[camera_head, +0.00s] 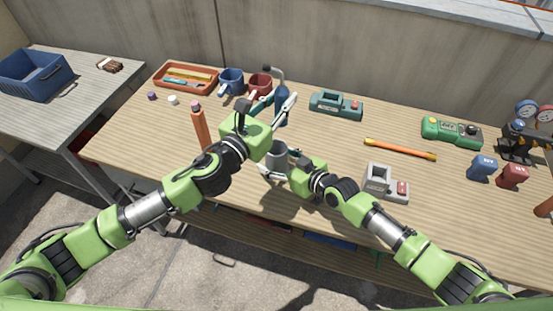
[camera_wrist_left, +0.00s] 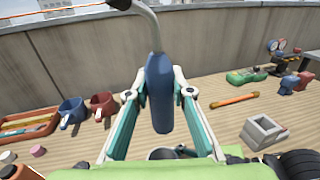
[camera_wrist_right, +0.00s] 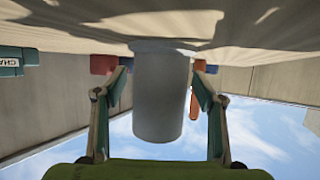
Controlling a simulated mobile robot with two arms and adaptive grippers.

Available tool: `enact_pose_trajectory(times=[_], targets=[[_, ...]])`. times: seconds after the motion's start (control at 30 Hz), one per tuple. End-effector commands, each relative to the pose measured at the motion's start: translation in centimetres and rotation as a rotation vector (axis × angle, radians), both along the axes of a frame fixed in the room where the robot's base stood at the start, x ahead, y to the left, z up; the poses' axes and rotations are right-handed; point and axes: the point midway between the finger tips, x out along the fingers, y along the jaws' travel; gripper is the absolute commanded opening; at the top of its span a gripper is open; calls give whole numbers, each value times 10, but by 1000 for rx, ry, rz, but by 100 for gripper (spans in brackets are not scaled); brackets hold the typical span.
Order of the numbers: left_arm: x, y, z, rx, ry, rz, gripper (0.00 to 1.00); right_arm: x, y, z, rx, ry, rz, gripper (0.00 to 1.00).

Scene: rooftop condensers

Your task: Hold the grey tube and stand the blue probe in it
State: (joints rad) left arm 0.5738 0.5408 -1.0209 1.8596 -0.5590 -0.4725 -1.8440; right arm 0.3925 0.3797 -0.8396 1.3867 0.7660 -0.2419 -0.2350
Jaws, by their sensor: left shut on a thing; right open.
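The blue probe (camera_head: 282,117) has a thick blue handle and a bent grey neck. My left gripper (camera_head: 277,103) is shut on its handle and holds it roughly upright, handle down, above the table. It fills the middle of the left wrist view (camera_wrist_left: 160,95). The grey tube (camera_head: 277,152) stands on the table in front of and below the probe. In the right wrist view the tube (camera_wrist_right: 160,95) is between the fingers of my right gripper (camera_wrist_right: 160,85), which is open with a gap on each side. The right fingertips are partly hidden in the head view.
An orange bottle (camera_head: 200,126) stands left of my left gripper. Behind are a blue mug (camera_head: 231,80), a red mug (camera_head: 259,85) and a teal device (camera_head: 336,105). A grey holder (camera_head: 379,182) is right of my right gripper. An orange-yellow rod (camera_head: 400,149) lies farther right.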

Motion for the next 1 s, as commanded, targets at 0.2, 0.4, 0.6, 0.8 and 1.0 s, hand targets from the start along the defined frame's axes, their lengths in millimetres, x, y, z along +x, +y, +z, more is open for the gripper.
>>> enact_pose_trajectory(times=[0.2,0.4,0.6,0.8,1.0], targets=[[0,0,1,-1,-2,0,0,0,0,0,0,0,0,40],[0,0,1,-1,-2,-1,0,0,0,0,0,0,0,20],[3,1,-10,3,-3,-52,0,0,0,0,0,0,0,20],[4,6,-33,6,-4,-177,0,0,0,0,0,0,0,20],[-1,11,-47,2,-1,-265,0,0,0,0,0,0,0,20]])
